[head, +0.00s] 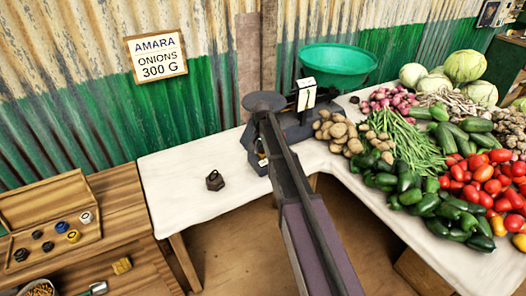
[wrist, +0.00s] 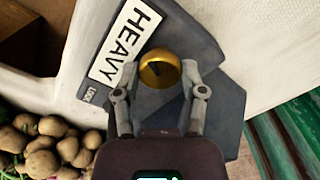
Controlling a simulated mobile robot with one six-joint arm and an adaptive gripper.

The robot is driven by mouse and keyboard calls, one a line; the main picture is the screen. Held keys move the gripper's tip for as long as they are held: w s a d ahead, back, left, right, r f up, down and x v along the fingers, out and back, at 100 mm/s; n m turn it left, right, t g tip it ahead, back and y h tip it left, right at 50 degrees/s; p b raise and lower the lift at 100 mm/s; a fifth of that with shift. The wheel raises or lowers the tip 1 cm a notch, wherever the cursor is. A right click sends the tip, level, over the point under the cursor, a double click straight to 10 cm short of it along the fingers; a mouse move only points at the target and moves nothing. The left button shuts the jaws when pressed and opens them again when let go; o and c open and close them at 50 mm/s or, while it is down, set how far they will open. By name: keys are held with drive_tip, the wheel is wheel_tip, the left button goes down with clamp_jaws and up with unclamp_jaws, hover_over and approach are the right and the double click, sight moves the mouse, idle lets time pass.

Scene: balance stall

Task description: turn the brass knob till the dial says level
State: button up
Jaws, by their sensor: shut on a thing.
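The brass knob (wrist: 158,66) is on the grey base of the balance (wrist: 226,92) in the wrist view, with a dark mark on its face. My gripper (wrist: 160,75) is shut on the knob, one finger on each side. A white label (wrist: 125,42) reading HEAVY lies beside the knob; a smaller line on it is only partly legible. In the head view the balance has a green pan (head: 338,66) at right and a dark plate (head: 265,101) at left. The white dial (head: 306,95) stands between them, its marking too small to read. My arm hides the knob there.
A dark weight (head: 214,181) stands on the white-covered table (head: 180,166). An open wooden box (head: 45,214) holds several weights at left. Potatoes (head: 338,130) and other vegetables crowd the right. A sign (head: 156,57) reads AMARA ONIONS 300 G.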

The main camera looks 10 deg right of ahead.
drive_tip(key=shift+n, duration=1.2)
drive_tip(key=o, duration=1.2)
drive_tip(key=shift+c, duration=0.2)
drive_tip(key=s+r+n+p, duration=0.1)
drive_tip(key=s+r+p, duration=0.2)
drive_tip(key=s, duration=0.7)
drive_tip(key=s+r+n+p, duration=0.1)
drive_tip(key=s+r+p, duration=0.3)
drive_tip(key=s, duration=0.5)
drive_tip(key=s+r+n+p, duration=0.1)
drive_tip(key=s+r+p, duration=0.2)
drive_tip(key=s, duration=0.7)
drive_tip(key=shift+s+r+n, duration=0.25)
drive_tip(key=shift+s+n, duration=0.05)
drive_tip(key=shift+n, duration=0.1)
